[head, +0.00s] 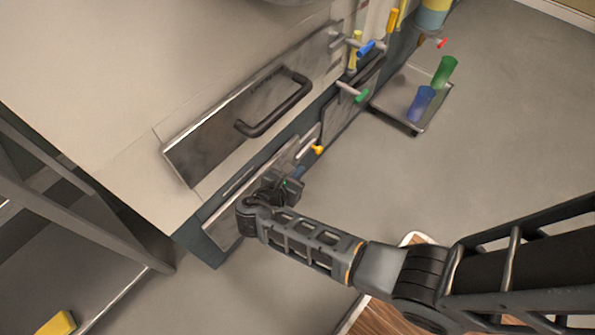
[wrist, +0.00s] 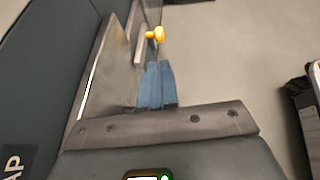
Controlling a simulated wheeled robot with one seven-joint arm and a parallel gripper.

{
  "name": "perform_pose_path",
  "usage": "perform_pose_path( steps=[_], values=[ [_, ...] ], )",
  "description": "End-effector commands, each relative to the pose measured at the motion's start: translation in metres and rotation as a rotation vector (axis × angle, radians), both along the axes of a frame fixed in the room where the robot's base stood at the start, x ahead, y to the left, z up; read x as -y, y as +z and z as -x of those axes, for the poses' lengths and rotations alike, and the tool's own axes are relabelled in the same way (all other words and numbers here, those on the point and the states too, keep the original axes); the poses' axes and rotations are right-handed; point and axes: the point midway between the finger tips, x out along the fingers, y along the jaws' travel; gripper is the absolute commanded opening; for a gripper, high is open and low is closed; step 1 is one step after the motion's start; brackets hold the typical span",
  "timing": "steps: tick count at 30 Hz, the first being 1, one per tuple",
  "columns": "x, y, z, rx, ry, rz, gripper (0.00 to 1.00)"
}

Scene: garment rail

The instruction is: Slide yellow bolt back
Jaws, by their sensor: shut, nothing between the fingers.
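The yellow bolt (head: 318,149) is a small knob on a metal plate on the dark lower front of the cabinet. In the wrist view the yellow bolt (wrist: 157,34) shows just beyond my fingertips, with a gap of floor and plate between. My gripper (head: 299,172) is beside the cabinet front, to the lower left of the knob. In the wrist view my gripper (wrist: 159,64) has its two blue fingers together with nothing between them. The inner end of the bolt is hard to make out.
A large dark handle (head: 275,110) sits on a panel above. Pegs with coloured ends, such as a green one (head: 361,95) and a blue one (head: 367,47), stick out farther along. A tray (head: 396,115) holds a green cup (head: 444,71) and a blue cup (head: 420,103).

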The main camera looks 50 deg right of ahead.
Motion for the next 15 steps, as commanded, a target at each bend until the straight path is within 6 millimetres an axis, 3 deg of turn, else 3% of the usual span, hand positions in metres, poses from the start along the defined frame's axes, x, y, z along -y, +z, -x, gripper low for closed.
perform_pose_path(
  steps=[9, 15],
  values=[
    [0.056, -0.034, -0.011, -0.001, -0.004, 0.000, 0.00],
    [0.083, -0.047, -0.016, 0.000, -0.002, -0.001, 0.00]
  ],
)
